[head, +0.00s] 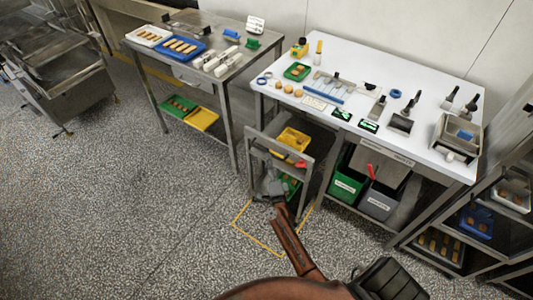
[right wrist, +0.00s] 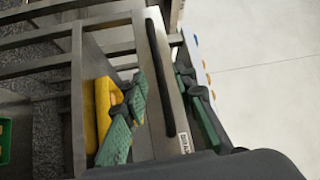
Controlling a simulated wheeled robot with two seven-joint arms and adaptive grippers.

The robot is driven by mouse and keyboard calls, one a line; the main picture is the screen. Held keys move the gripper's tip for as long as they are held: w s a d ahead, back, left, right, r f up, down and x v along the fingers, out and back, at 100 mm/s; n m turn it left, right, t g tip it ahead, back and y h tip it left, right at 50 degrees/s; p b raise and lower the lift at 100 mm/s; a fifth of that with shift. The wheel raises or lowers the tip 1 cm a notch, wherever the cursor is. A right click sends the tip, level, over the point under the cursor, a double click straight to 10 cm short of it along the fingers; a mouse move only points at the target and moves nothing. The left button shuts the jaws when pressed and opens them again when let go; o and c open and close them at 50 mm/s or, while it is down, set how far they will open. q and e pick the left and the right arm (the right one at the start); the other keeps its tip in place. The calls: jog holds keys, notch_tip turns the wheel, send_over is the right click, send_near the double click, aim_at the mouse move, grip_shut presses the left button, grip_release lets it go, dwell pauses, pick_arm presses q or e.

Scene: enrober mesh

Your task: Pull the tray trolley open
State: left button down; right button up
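The steel tray trolley (head: 282,150) stands low at the left end of the white-topped table. It carries a yellow tray (head: 294,139) above and green trays, partly hidden by my gripper, below. My right gripper (head: 270,187) is at the trolley's front, low down. In the right wrist view the open right gripper (right wrist: 167,102) has one green-padded finger on each side of a black bar handle (right wrist: 160,78) on a steel panel. The fingers look apart from the bar; contact cannot be told. The yellow tray (right wrist: 103,112) shows behind the left finger. My left gripper is not in view.
A yellow floor outline (head: 255,240) lies in front of the trolley. The white table (head: 345,75) holds tools and trays, with green and grey bins (head: 346,184) below. A steel table (head: 222,72) stands left, a rack (head: 480,215) right.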

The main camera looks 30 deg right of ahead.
aim_at(267, 152)
jog(key=x, duration=0.5)
jog(key=shift+f+b, duration=0.1)
jog(key=shift+b, duration=0.2)
grip_shut()
dwell(0.4)
